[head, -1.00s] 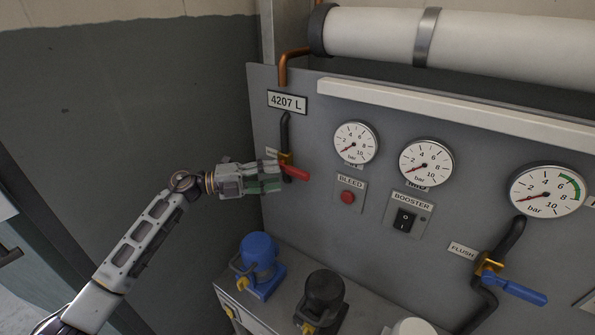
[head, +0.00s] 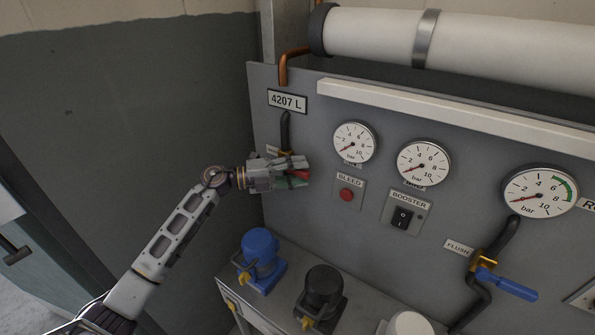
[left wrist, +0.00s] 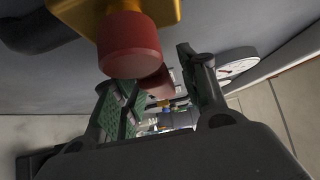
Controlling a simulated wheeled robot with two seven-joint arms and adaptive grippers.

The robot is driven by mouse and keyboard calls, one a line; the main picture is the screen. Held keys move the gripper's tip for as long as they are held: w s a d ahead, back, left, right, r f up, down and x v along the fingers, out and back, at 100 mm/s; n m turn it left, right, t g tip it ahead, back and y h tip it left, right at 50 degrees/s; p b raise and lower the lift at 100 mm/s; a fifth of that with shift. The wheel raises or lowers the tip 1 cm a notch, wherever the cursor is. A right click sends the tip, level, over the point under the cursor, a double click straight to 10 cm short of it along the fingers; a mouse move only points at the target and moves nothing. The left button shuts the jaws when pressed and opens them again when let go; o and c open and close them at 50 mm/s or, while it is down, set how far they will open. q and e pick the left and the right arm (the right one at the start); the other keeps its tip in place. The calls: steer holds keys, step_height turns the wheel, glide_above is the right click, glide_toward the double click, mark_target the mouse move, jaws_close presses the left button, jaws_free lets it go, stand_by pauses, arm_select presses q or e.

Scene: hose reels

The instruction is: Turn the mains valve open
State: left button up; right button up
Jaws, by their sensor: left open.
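The mains valve has a red lever (head: 301,175) on a brass body, at the left of the grey panel below the 4207 L plate. My left gripper (head: 303,172) is at the lever and covers most of it in the head view. In the left wrist view the red lever (left wrist: 131,46) runs from its brass body (left wrist: 166,10) toward the space between the open fingers of the left gripper (left wrist: 163,85). I cannot tell whether the fingers touch it. My right gripper is not in view.
Right of the valve are a gauge (head: 354,143), the red BLEED button (head: 346,195) and the BOOSTER switch (head: 402,218). A blue-handled flush valve (head: 506,284) is at lower right. Blue (head: 259,260) and black (head: 321,294) units stand on the ledge below. The wall at left is clear.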

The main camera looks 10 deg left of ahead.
arm_select(q)
steer(key=c, duration=0.9)
jaws_close()
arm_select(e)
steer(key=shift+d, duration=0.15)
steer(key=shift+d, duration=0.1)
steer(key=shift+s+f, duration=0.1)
